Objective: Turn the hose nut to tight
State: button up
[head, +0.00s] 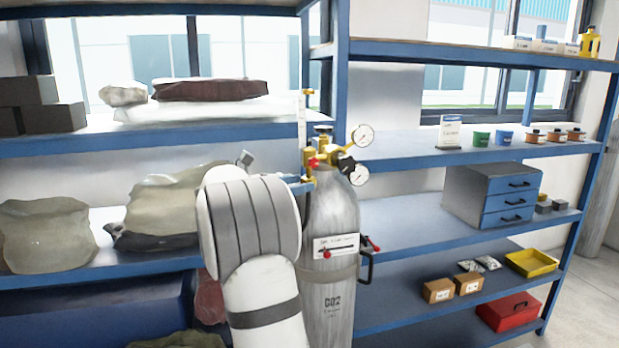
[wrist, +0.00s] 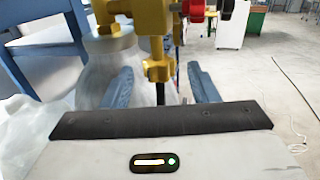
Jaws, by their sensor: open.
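A grey CO2 cylinder (head: 330,220) stands upright in front of the shelves. A yellow brass regulator (head: 318,158) with two round gauges and an upright clear tube sits on its top. I cannot tell whether the fitting lies fully between the fingers in depth. In the head view, my wrist hides most of the gripper.
A blue shelf rack (head: 420,160) stands close behind the cylinder, holding sacks on the left and a grey-blue drawer box (head: 492,196) on the right. A red-knobbed lever (head: 372,244) sticks out beside the cylinder. Open floor (wrist: 265,90) lies right in the wrist view.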

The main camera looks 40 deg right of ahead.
aim_at(310, 178)
jog(key=shift+p+x, duration=0.45)
jog(key=shift+x, duration=1.55)
jog(key=shift+c, duration=0.5)
